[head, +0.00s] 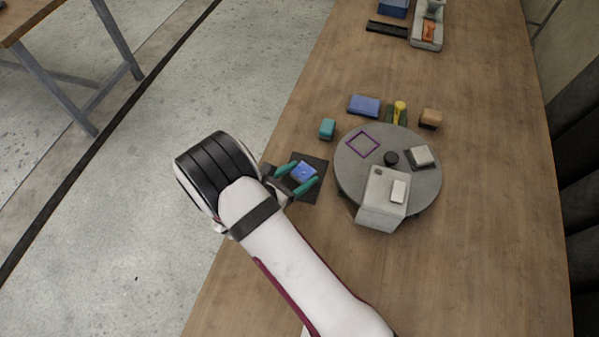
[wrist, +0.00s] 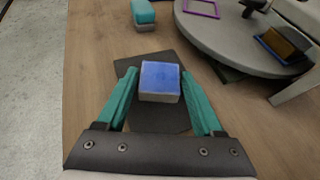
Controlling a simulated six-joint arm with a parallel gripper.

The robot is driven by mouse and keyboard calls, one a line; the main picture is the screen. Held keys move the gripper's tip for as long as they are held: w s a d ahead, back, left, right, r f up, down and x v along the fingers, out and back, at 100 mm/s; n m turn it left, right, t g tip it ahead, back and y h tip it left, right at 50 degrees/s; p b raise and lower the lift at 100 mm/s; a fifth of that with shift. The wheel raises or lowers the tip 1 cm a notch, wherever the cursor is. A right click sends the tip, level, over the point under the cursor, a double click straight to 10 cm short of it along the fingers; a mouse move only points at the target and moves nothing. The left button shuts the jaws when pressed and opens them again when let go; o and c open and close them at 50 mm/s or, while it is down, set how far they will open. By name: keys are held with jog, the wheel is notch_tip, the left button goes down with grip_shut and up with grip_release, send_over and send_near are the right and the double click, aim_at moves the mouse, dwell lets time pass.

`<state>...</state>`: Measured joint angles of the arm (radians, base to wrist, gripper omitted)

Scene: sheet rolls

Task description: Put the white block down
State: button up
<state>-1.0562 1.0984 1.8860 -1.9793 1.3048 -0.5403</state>
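My gripper (head: 298,178) has its two teal fingers on either side of a block (wrist: 160,80) with a blue top and a whitish-grey side. In the wrist view the fingertips (wrist: 160,78) meet the block's sides, so it looks gripped. The block is over a dark square mat (wrist: 158,118); I cannot tell whether its underside touches the mat. The blue top also shows in the head view (head: 303,171). The mat (head: 316,165) lies left of a round grey table.
A teal block (head: 327,128), blue block (head: 364,105) and tan block (head: 431,118) stand behind. The front right tabletop is clear.

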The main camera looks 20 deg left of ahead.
jog(key=shift+o, duration=1.3)
